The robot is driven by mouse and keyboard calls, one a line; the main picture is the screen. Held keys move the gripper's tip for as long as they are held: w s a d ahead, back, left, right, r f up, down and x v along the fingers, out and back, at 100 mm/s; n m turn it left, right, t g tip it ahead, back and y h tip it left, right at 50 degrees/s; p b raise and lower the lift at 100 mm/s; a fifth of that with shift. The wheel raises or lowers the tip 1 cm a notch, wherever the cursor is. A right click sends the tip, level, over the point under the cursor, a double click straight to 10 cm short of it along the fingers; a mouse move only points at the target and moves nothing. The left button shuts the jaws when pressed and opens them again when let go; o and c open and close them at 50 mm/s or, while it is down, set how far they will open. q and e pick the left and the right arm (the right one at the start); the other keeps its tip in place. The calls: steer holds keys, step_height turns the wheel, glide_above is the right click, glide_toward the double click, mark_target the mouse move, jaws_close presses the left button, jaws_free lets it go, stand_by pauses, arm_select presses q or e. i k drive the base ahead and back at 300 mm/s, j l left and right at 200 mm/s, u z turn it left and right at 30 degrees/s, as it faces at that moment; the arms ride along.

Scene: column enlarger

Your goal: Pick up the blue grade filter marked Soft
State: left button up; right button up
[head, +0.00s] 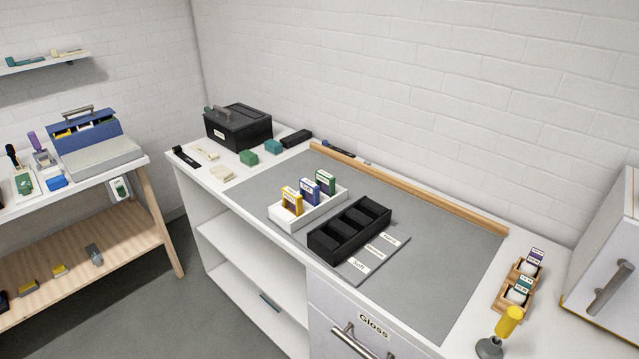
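A blue grade filter (311,192) stands upright in a white tray (292,224) on the grey mat of the counter. It is between a yellow filter (292,201) at the front left and a green filter (326,182) at the back right. Each has a small label, too small to read here. A black rack with open slots (349,230) stands just right of the tray. A grey board with white labels (376,258) lies in front of it; one label seems to read Soft. Neither of my grippers is in view.
A black box (238,127) and small green blocks stand at the counter's back left. A wooden rail (410,190) runs along the back edge. A wooden holder (519,284) and yellow-handled tool (505,326) stand at the right. The mat's right part (450,265) is clear.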

mark_target(310, 190)
steer(key=l+z, duration=0.25)
steer(key=l, duration=0.2)
steer(key=i+l+z, duration=0.1)
steer(key=l+z, duration=0.15)
steer(key=l, duration=0.2)
steer(key=i+l+z, duration=0.2)
steer(key=l, duration=0.25)
steer(key=l+z, duration=0.25)
steer(key=l, duration=0.2)
